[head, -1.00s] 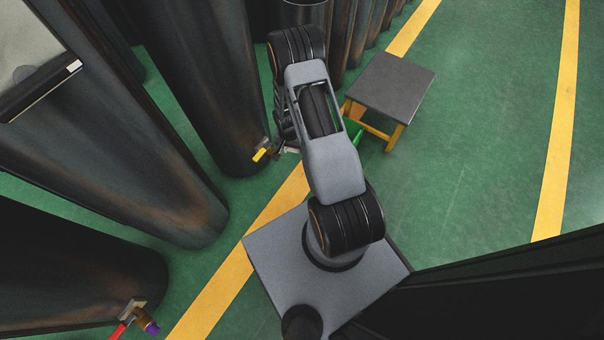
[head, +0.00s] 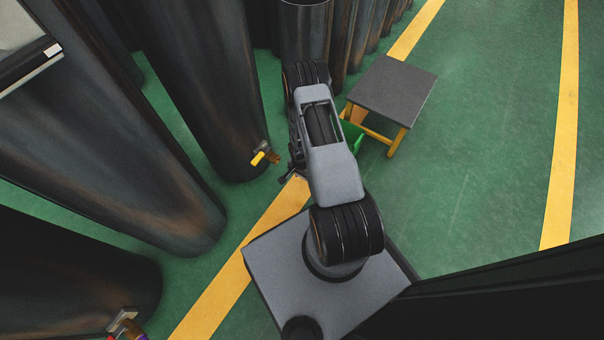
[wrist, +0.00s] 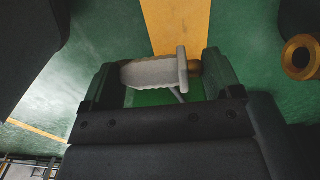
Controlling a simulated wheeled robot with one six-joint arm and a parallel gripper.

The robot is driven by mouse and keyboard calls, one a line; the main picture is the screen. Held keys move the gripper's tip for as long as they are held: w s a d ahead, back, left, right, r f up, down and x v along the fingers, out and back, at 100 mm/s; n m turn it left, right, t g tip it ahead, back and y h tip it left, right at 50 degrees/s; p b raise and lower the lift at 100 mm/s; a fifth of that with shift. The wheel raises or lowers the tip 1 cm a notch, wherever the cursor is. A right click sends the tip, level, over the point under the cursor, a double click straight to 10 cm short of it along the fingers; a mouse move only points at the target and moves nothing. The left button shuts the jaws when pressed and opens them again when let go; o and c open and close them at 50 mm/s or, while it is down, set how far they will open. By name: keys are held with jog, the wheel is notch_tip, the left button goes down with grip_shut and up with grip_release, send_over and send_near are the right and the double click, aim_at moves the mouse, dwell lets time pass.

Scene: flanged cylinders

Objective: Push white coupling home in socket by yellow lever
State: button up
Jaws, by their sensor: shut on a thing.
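The yellow lever (head: 258,158) sits low on a dark cylinder in the head view, with a brass socket (head: 274,158) beside it. In the wrist view, a round brass opening (wrist: 300,57) shows at the right edge, apart from my gripper. My gripper (wrist: 160,78) is shut on the white coupling (wrist: 150,73), a ribbed pale piece with a flange and a brass-coloured end pointing right. In the head view my gripper (head: 287,176) is just right of the socket, mostly hidden by my arm, and the coupling is hard to make out there.
Tall dark cylinders (head: 205,90) fill the left and back. Another fitting (head: 124,322) is at the lower left. A small table (head: 392,90) with yellow legs and a green bin (head: 352,140) stand right of my arm. Green floor is free farther right.

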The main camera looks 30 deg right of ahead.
jog(key=shift+w+a, duration=0.2)
jog(key=shift+w, duration=0.25)
jog(key=shift+w+a, duration=0.2)
jog(key=shift+w, duration=0.25)
jog(key=shift+w+a+b, duration=0.3)
jog(key=shift+w+a, duration=0.05)
jog(key=shift+w, duration=0.4)
jog(key=shift+w+a+b, duration=0.3)
jog(key=shift+w+b, duration=0.05)
jog(key=shift+w, duration=0.35)
jog(key=shift+w+a+b, duration=0.3)
jog(key=shift+w+a, duration=0.05)
jog(key=shift+w, duration=0.4)
jog(key=shift+w+a+r+b, duration=0.1)
jog(key=shift+w+a+b, duration=0.05)
jog(key=shift+w+b, duration=0.35)
dwell(0.5)
jog(key=shift+s, duration=0.5)
dwell(1.4)
jog(key=shift+w+b, duration=0.45)
dwell(0.8)
jog(key=shift+s, duration=0.2)
